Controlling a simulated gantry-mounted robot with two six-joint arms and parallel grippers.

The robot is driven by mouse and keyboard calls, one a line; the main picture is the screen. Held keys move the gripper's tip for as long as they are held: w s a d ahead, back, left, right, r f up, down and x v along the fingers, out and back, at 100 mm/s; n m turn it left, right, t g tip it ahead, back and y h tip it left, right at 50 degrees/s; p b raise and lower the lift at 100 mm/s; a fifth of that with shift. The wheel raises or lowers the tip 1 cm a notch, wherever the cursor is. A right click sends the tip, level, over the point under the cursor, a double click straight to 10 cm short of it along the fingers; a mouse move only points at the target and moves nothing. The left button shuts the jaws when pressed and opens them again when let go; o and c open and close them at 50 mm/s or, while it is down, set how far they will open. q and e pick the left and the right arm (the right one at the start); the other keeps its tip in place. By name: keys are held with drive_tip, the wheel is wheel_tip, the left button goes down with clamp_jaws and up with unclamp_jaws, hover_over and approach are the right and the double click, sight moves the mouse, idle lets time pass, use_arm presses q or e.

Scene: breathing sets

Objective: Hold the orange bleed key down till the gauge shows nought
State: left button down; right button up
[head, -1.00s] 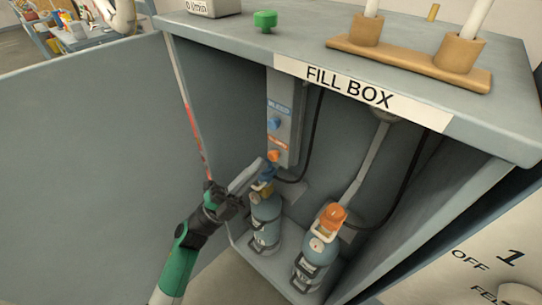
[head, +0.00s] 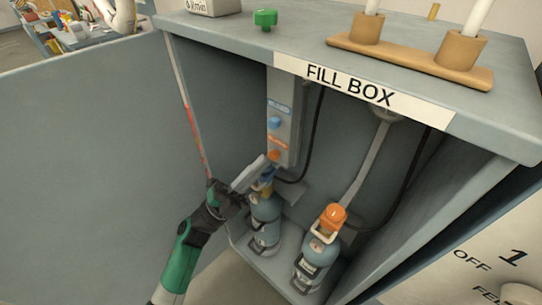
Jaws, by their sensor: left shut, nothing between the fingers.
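Inside the box marked FILL BOX, a grey panel (head: 288,110) carries a blue key (head: 275,122) under a blue label and an orange key (head: 274,155) under an orange label. The small label words are blurred. My left gripper (head: 262,164) is shut and empty. Its tips are just left of and below the orange key, above the blue-topped cylinder (head: 265,218); I cannot tell if they touch the key. An orange-topped cylinder (head: 318,260) stands to the right. I cannot make out a readable gauge. My right gripper is not in view.
The box's open door (head: 85,165) fills the left. The box roof (head: 300,38) overhangs the panel and bears a green knob (head: 265,19) and a wooden holder (head: 410,62). Black hoses hang inside the box.

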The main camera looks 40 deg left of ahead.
use_arm(q)
drive_tip(key=shift+w, duration=0.55)
idle(1.4)
idle(3.5)
drive_tip(key=shift+s+p, duration=0.4)
drive_tip(key=shift+s, duration=0.55)
drive_tip(key=shift+s+p, duration=1.25)
drive_tip(key=shift+s, duration=1.3)
